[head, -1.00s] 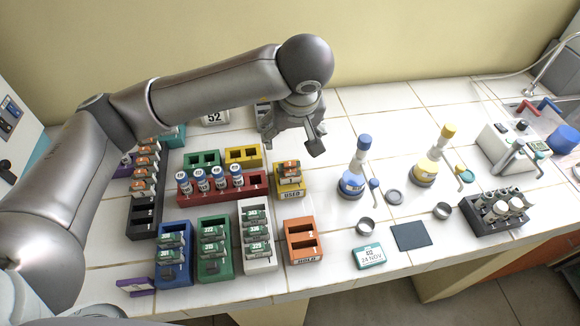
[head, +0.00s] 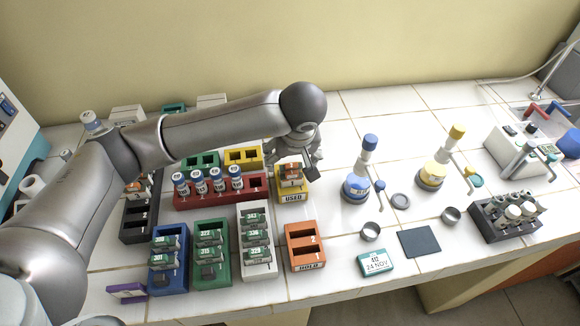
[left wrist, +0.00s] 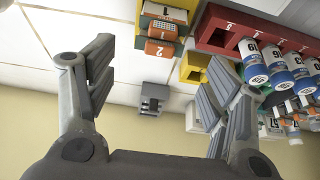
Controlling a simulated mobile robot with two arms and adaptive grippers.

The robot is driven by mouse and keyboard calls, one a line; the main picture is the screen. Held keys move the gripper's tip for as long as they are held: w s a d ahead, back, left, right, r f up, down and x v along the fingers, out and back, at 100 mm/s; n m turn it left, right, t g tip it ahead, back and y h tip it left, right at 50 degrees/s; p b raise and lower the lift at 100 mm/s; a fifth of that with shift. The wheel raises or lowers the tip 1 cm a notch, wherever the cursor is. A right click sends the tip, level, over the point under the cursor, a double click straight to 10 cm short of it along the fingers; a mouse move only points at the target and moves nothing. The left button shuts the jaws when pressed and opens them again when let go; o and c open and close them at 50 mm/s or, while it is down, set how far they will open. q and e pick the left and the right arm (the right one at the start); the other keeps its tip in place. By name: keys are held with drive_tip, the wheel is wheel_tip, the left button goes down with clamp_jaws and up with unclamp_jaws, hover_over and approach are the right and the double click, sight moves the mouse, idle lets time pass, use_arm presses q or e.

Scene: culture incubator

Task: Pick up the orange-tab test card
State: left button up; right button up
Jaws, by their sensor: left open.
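An orange-tab test card (head: 290,170) sits in the yellow box marked USED (head: 293,197), behind the orange HOLD rack. In the left wrist view orange tabs (left wrist: 160,48) show at the top, in the box's numbered slots. More orange-tab cards (head: 136,187) are in the black rack (head: 139,225) at the left, partly hidden by my arm. My left gripper (head: 293,160) is over the back of the USED box, with a finger beside its right side. In the left wrist view the fingers are wide apart with nothing between them. My right gripper is not in view.
A red rack (head: 262,188) of blue-capped vials stands left of the USED box, with green and yellow empty racks behind it. Blue, green, white and orange racks (head: 303,233) stand in front.

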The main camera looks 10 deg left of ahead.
sight(291, 164)
use_arm(q)
drive_tip(key=shift+f+p, duration=0.3)
drive_tip(key=p+x, duration=0.1)
drive_tip(key=x, duration=0.2)
drive_tip(key=shift+w+f, duration=0.15)
drive_tip(key=shift+w, duration=0.05)
drive_tip(key=shift+w+f+p, duration=0.15)
drive_tip(key=shift+f+p, duration=0.15)
drive_tip(key=shift+f, duration=0.2)
drive_tip(key=c, duration=0.9)
